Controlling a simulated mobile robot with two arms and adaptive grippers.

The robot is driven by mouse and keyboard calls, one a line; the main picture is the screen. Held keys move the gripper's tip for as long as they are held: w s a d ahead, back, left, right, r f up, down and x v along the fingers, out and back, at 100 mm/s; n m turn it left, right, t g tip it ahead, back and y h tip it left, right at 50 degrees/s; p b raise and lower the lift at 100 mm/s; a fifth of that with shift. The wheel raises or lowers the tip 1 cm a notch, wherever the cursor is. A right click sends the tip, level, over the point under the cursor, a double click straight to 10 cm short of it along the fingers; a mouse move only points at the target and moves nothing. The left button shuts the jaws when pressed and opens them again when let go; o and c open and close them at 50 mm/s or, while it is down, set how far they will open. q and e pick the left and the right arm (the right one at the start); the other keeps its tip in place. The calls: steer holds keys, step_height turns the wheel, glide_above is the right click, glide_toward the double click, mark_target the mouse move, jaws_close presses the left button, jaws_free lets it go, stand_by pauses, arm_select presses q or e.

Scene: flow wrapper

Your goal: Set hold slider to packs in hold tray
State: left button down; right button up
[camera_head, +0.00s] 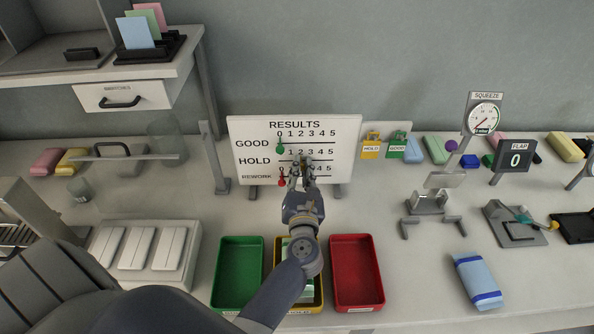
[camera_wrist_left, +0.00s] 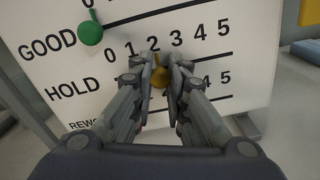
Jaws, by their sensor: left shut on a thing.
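The white results board (camera_head: 345,130) stands at the back and has GOOD, HOLD and REWORK scales. My left gripper (camera_head: 303,165) is at its HOLD row. In the left wrist view my left gripper (camera_wrist_left: 160,72) is shut on the yellow hold slider knob (camera_wrist_left: 159,77), just under the 2 of the HOLD scale. The green good knob (camera_head: 280,149) and the red rework knob (camera_head: 282,181) sit at the left, near 0. The yellow hold tray (camera_head: 319,303) holds pale green packs (camera_head: 307,291); my arm covers part of it, so their number cannot be told. My right gripper is not in view.
A green tray (camera_head: 238,239) and a red tray (camera_head: 356,238) flank the hold tray; both look empty. A blue pack (camera_head: 477,282) lies at the right. Padlock-like HOLD (camera_head: 371,146) and GOOD (camera_head: 397,146) tags hang right of the board.

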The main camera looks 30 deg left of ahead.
arm_select(q)
steer(key=c, duration=1.7)
jaws_free()
steer(key=shift+f, duration=0.1)
steer(key=shift+o, duration=0.9)
steer(key=shift+s+a, duration=0.1)
